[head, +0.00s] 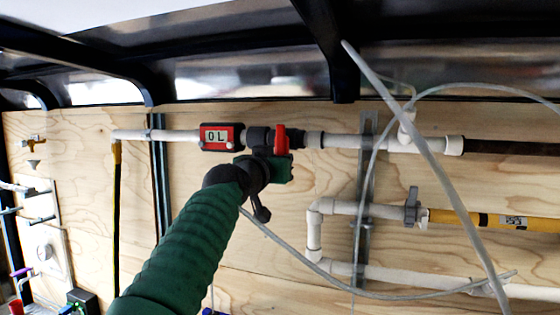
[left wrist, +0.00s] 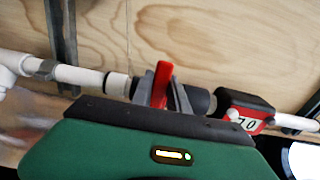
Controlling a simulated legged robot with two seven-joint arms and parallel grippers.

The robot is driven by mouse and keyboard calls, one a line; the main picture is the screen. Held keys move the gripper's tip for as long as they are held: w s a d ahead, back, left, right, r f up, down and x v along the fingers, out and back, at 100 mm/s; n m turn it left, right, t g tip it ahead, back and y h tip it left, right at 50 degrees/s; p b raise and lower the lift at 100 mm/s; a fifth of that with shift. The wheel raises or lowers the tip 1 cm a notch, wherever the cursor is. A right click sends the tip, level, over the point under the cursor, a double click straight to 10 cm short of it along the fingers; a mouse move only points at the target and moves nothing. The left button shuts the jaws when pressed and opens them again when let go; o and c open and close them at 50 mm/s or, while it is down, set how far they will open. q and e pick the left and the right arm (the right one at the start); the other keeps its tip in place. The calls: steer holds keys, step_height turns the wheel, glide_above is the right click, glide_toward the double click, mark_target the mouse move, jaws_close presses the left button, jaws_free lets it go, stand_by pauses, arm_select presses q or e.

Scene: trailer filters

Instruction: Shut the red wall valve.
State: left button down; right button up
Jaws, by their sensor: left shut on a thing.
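The red valve handle (head: 281,139) sits on a horizontal white pipe on the plywood wall, in the upper middle of the head view. Its visible part stands upright, looking roughly crosswise to the pipe. It also shows in the left wrist view (left wrist: 162,80). My left gripper (left wrist: 164,95) is shut on the handle, with a grey finger on either side of it. In the head view, my left gripper (head: 268,153) and green arm partly hide the valve body. My right gripper is in neither view.
A red flow meter (head: 221,136) reading "0 L" is on the same pipe, just left of the valve. Loose grey hoses (head: 430,155) cross the wall at right. Lower white pipes and a yellow filter (head: 480,219) are at right.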

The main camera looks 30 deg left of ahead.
arm_select(q)
steer(key=shift+w+f, duration=0.25)
steer(key=shift+f, duration=0.4)
steer(key=c, duration=1.6)
jaws_free()
steer(key=o, duration=0.3)
steer(key=shift+w, duration=0.1)
steer(key=shift+w+r, duration=0.1)
steer(key=shift+w, duration=0.05)
steer(key=shift+s+r, duration=0.15)
steer(key=shift+s, duration=0.1)
steer(key=b+v, duration=0.6)
steer(key=v, duration=1)
steer(key=shift+s, duration=0.15)
steer(key=shift+a, duration=0.1)
